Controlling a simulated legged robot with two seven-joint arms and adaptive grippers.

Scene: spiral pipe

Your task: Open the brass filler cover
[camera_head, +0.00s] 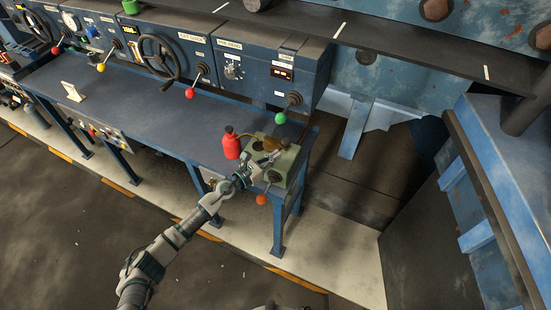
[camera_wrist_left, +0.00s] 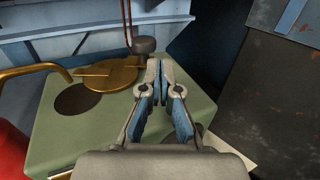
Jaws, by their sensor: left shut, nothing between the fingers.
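The brass filler cover (camera_wrist_left: 112,76) is a flat round disc on top of a green box (camera_wrist_left: 185,112). In the left wrist view it lies behind and to the right of a dark round opening (camera_wrist_left: 78,99), which shows uncovered. My left gripper (camera_wrist_left: 160,66) is shut and empty, its tips just right of the disc; I cannot tell whether they touch it. In the head view the green box (camera_head: 283,174) stands at the bench's right end, and my left gripper (camera_head: 270,160) is over it, partly hiding its top.
A red bottle (camera_head: 231,143) stands left of the box. A brass pipe (camera_wrist_left: 28,71) and a dark round knob (camera_wrist_left: 144,45) are close to the cover. Blue control panels (camera_head: 220,60) line the back. The bench top (camera_head: 140,95) further left is mostly clear.

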